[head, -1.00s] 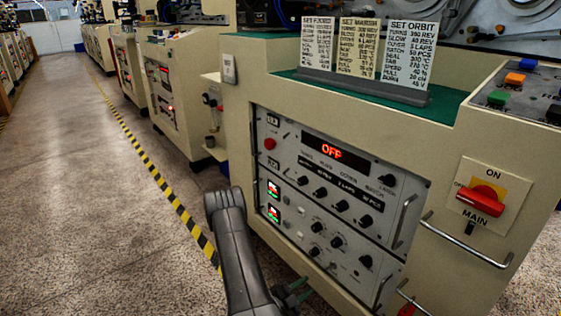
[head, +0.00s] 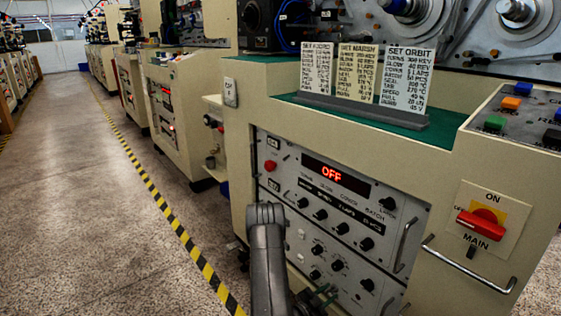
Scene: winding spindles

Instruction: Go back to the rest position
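My arm's dark grey link (head: 266,235) rises from the bottom edge in front of the machine's control panel (head: 405,222). Dark, finger-like parts of my gripper (head: 320,298) show low beside it, in front of the panel's lower part. They are small and dim, so I cannot tell whether they are open or shut. I see nothing held. The panel's red display (head: 331,174) reads OFF. A red rotary main switch (head: 481,224) sits on a yellow plate at the right.
The cream winding machine (head: 241,170) stands close in front. Metal handles (head: 468,268) stick out from its front. Three instruction cards (head: 405,80) stand on its green ledge. A yellow-black floor stripe (head: 165,208) runs along the machines. The aisle (head: 75,190) at the left is clear.

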